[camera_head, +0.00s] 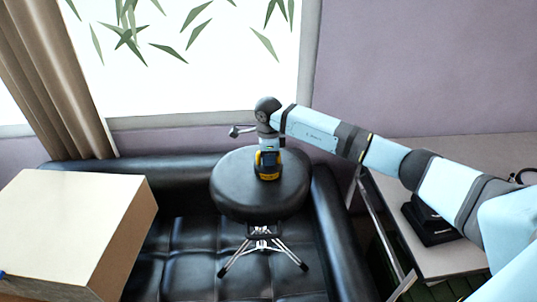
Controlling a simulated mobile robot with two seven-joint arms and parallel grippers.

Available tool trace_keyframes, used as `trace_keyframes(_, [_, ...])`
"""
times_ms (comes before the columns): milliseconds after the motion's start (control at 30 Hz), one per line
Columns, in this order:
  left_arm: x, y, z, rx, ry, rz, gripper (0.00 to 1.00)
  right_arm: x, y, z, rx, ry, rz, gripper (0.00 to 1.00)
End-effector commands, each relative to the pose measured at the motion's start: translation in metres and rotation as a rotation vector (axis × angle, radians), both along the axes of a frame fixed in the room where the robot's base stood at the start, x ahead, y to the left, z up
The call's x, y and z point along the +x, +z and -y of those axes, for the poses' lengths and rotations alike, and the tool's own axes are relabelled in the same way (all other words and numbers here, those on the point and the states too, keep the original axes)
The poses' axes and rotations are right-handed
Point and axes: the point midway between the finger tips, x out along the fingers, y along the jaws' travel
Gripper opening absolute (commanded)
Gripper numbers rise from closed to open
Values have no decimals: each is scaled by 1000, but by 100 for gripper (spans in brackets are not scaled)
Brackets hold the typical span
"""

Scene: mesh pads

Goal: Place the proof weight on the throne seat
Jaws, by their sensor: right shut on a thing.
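The throne is a round black padded stool on a chrome tripod base; its seat (237,184) is at the middle of the head view. My right arm reaches in from the right, and my right gripper (268,166) points down over the seat's middle. It is shut on the proof weight. A black and yellow shape shows at the arm's end, low against the seat. I cannot separate the weight from the jaws there, nor tell whether it touches the seat. My left gripper is not in view.
A pale wooden box (75,225) stands at the left. At the right, a light table (440,262) holds a black object (430,222). A bright window (195,60) and brown curtain (50,80) are behind.

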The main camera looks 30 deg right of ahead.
Motion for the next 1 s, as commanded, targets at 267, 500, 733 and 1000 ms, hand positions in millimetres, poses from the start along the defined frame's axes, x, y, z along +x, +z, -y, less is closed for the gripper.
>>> trace_keyframes(267, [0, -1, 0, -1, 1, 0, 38, 0, -2, 0, 0, 0, 0, 42])
trace_keyframes(500, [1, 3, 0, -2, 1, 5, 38, 0, -1, 0, 0, 0, 0, 42])
trace_keyframes(733, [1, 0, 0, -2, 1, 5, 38, 1, 21, 1, 0, 1, 3, 42])
trace_keyframes(1000, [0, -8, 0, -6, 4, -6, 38, 1, 79, 1, 0, 1, 5, 42])
